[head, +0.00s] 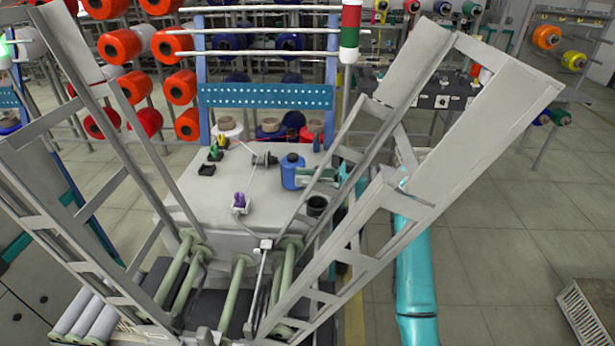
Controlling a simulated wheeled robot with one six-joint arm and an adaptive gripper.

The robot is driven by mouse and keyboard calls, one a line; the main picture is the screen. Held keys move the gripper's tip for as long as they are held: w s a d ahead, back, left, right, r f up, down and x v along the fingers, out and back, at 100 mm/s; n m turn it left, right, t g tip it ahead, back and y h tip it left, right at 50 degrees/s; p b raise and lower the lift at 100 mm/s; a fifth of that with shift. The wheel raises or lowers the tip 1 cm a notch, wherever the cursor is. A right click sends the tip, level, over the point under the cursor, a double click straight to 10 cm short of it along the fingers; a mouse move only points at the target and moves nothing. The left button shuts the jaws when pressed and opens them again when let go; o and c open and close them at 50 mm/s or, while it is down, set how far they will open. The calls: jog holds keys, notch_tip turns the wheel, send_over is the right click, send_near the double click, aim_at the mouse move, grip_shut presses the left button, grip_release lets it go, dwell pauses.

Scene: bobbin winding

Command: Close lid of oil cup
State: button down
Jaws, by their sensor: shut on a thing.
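A blue container (291,176) with a dark round cap (292,158) stands upright on the light grey worktop, and it looks like the oil cup. I cannot tell whether the cap is fully seated. My gripper (311,175), grey-green, reaches in from the right and is shut at the container's right side. Its fingertips are small and partly hidden, so the exact contact is unclear. My teal arm comes from the lower right, partly hidden behind the machine's grey frame. A black open cup (317,206) stands just below and right of the container.
The worktop (180,190) also holds a small purple-topped part (239,202), a dark spindle (264,160) and a black block (207,169). Tall slanted grey frames (440,150) flank it. Green rollers (236,285) lie in front. Racks of red bobbins (180,87) stand behind.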

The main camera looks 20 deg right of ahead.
jog(key=shift+d, duration=0.15)
jog(key=shift+s+d+f+t+y, duration=0.25)
jog(key=shift+d+t+y, duration=0.25)
jog(key=shift+y, duration=0.4)
jog(key=shift+s+d+f+t+y, duration=0.2)
jog(key=shift+d+t+y, duration=0.25)
jog(key=shift+y, duration=0.45)
jog(key=shift+s+d+f+t+y, duration=0.3)
jog(key=shift+d+y, duration=0.3)
jog(key=shift+y, duration=0.3)
jog(key=shift+r, duration=0.1)
jog(key=c, duration=1.4)
grip_release()
jog(key=shift+o, duration=0.2)
jog(key=v, duration=1.2)
jog(key=shift+w, duration=0.1)
